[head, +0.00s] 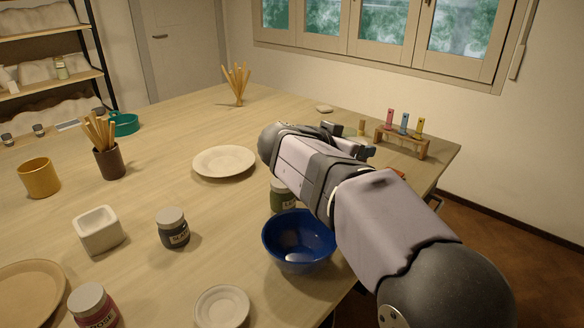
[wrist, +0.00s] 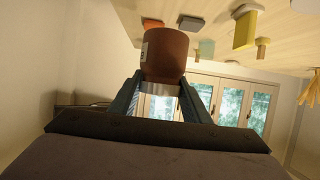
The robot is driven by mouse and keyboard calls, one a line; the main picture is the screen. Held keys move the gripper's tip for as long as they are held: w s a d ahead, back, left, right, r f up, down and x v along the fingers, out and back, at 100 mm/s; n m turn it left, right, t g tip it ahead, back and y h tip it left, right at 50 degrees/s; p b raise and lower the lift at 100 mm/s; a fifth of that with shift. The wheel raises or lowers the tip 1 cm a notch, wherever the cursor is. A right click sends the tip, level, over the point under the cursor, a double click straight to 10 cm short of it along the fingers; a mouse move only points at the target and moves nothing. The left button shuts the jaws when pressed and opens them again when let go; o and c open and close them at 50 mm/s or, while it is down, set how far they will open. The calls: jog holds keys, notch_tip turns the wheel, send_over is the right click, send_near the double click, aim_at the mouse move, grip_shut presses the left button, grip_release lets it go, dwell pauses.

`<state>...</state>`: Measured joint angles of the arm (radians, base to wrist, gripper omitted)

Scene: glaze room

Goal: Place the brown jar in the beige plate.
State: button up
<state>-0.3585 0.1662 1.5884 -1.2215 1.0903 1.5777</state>
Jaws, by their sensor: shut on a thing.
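The brown jar (wrist: 165,55) is held between the two fingers of my gripper (wrist: 164,84) in the wrist view, with a pale band at the finger end and part of a light label at its left side. The jar is clear of the table there. In the head view my gripper (head: 346,138) is mostly hidden behind my arm, over the far right part of the table, and I cannot make out the jar. A beige plate (head: 22,288) lies at the lower left, cut by the frame edge, far from my gripper. Its visible surface is empty.
A cream plate (head: 224,161) and a small cream dish (head: 222,307) lie empty. A blue bowl (head: 299,240), green jar (head: 281,196), dark jar (head: 172,228), red jar (head: 92,305), and white square pot (head: 99,231) stand around. A wooden rack (head: 402,142) is at right.

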jog(key=shift+a+r+p, duration=0.3)
jog(key=shift+a+r, duration=0.05)
jog(key=shift+a, duration=0.15)
jog(key=a+r+n+t+y+p, duration=0.25)
jog(key=a+p, duration=0.25)
jog(key=a, duration=0.5)
jog(key=n+g+y+p, duration=0.3)
jog(key=n+y+p, duration=1.2)
jog(key=y+p, duration=0.15)
send_over(10, 307)
notch_tip(10, 307, down, 3)
jog(key=shift+t, duration=0.25)
jog(key=shift+f+p, duration=1.5)
jog(key=shift+f, duration=2.85)
jog(key=shift+f+b, duration=0.2)
jog(key=shift+b, duration=0.25)
